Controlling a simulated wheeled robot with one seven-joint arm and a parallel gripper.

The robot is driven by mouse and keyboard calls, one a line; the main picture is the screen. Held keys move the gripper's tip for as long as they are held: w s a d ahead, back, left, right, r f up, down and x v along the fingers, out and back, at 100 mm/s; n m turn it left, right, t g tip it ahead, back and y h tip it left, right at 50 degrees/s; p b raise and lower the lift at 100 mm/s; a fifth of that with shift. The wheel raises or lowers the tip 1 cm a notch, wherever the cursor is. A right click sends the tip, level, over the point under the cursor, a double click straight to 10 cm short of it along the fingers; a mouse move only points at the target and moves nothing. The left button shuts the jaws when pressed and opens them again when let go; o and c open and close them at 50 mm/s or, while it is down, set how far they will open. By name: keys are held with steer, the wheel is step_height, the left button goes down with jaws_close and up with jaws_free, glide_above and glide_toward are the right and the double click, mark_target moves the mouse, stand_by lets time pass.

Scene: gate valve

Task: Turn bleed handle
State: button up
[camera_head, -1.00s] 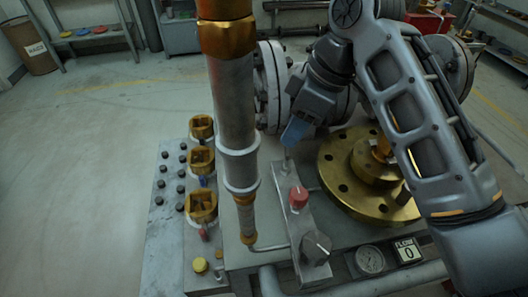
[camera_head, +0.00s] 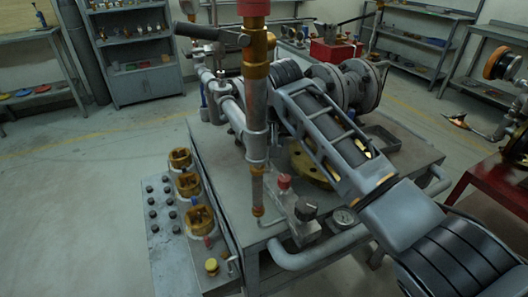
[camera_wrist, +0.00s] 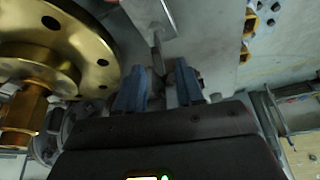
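In the wrist view, my gripper (camera_wrist: 159,92) has its two blue fingers apart. A thin grey stem (camera_wrist: 157,58), possibly the bleed handle, comes down from a grey metal block (camera_wrist: 150,14) to the gap between the fingertips. I cannot tell whether the fingers touch it. In the head view, my gripper is hidden behind my arm and the upright pipe (camera_head: 255,115). The block's near end carries a red knob (camera_head: 284,182) and a black knob (camera_head: 306,208).
A brass flange (camera_wrist: 60,45) lies close left of my fingers in the wrist view. A pressure gauge (camera_head: 344,217) is at the bench front. Brass fittings (camera_head: 187,184) stand left of the pipe. Floor at left is clear.

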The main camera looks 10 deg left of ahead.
steer(key=shift+x, duration=1.95)
steer(key=shift+c, duration=0.3)
jaws_close()
